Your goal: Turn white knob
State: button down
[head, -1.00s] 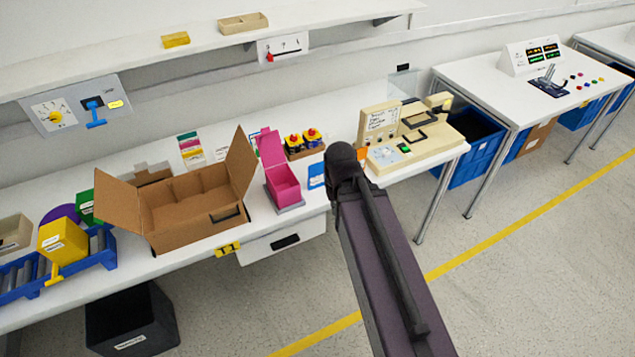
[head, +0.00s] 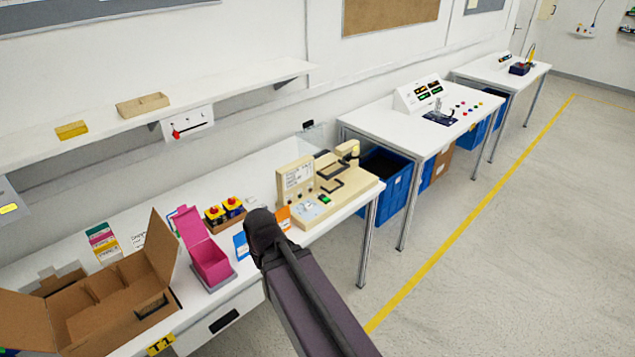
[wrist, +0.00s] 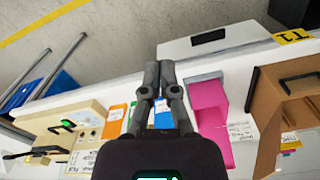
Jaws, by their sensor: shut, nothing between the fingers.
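The control console (head: 422,96) on the second table has a lever unit and several small coloured knobs or buttons (head: 467,108), too small to tell whether one is white. The beige machine (head: 328,190) stands at the right end of the near bench, with a green-lit switch (head: 324,199). My gripper (wrist: 158,66) shows in the wrist view, its fingers together and empty, above the bench's front edge between the beige machine and the pink box. In the head view my dark arm hides part of the bench edge.
An open cardboard box (head: 120,300) and a pink box (head: 208,262) stand on the near bench. A wall panel with a red lever (head: 187,123) hangs under the shelf. Blue bins (head: 392,184) sit under the tables. Open floor (head: 500,250) lies on the right.

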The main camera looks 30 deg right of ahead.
aim_at(308, 208)
jog(key=z, duration=0.2)
jog(key=i, duration=0.35)
jog(key=z, duration=0.5)
